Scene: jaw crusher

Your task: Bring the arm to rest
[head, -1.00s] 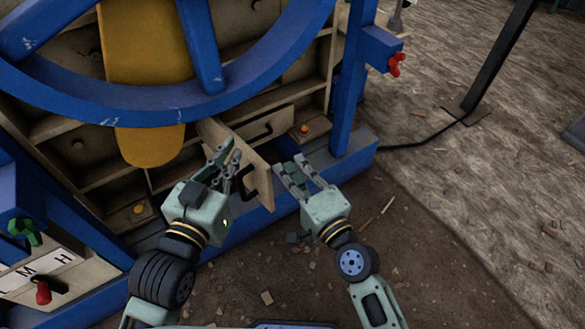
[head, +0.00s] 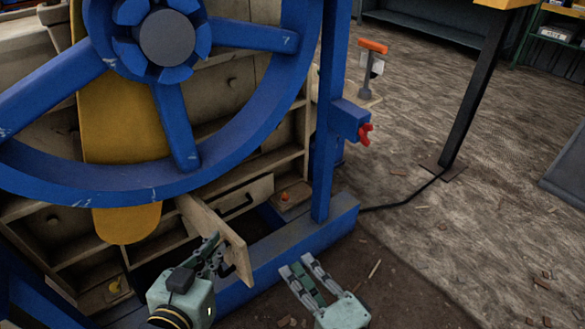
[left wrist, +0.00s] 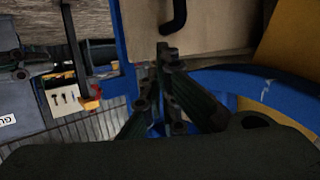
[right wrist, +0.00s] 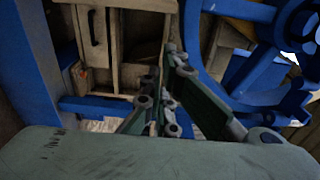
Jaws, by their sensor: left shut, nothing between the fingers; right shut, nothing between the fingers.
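My left gripper (head: 212,252) is low in the head view, in front of the open wooden drawer or door panel (head: 215,232) of the crusher cabinet. It is shut and empty; its fingers also show in the left wrist view (left wrist: 160,75), where the wooden panel with a black handle is above them. My right gripper (head: 302,270) is right of the left one, in front of the blue base beam. It is shut and empty, and its fingers show in the right wrist view (right wrist: 165,75). Whether either gripper touches anything is hard to tell.
A large blue wheel (head: 290,40) and a yellow piece (head: 125,150) stand in front of the wooden cabinet. A blue post (head: 328,120) with a red knob (head: 365,134) is on the right. A black pole (head: 480,90) stands further right. The floor there is mostly open.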

